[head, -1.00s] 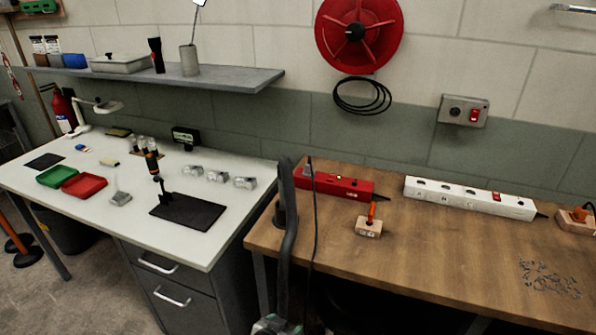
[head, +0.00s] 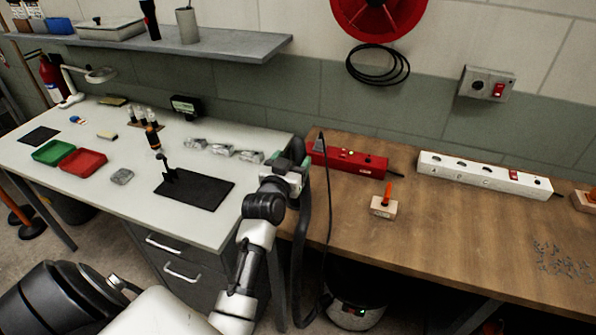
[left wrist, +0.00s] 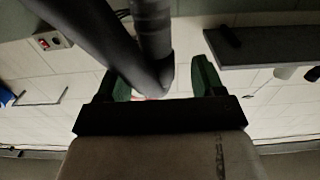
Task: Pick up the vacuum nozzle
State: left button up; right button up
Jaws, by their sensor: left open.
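The vacuum nozzle, a dark tube (head: 302,232), stands at the gap between the white table and the wooden bench in the head view. A thin dark cable runs beside it. My left gripper (head: 292,166), with green fingers, is at its upper part and hides some of it. In the left wrist view, the open fingers (left wrist: 163,82) are on either side of a thick dark tube (left wrist: 152,30). A second dark tube crosses it there. I cannot tell whether the fingers touch it. My right gripper is not in view.
The vacuum body (head: 356,308) is on the floor under the wooden bench (head: 450,235). A red power strip (head: 345,158) lies close right of my gripper. A black mat (head: 205,190) and clear glasses (head: 222,150) are on the white table (head: 200,228). The bench's front middle is clear.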

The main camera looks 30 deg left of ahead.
aim_at(300, 148)
pick_arm(q)
jog(key=x, duration=0.1)
jog(key=p+x, duration=0.1)
jog(key=x, duration=0.2)
jog(key=shift+d+r, duration=0.15)
jog(key=shift+r, duration=0.2)
jog(key=shift+w+f, duration=0.1)
jog(key=shift+w, duration=0.55)
jog(key=shift+c, duration=0.3)
grip_shut()
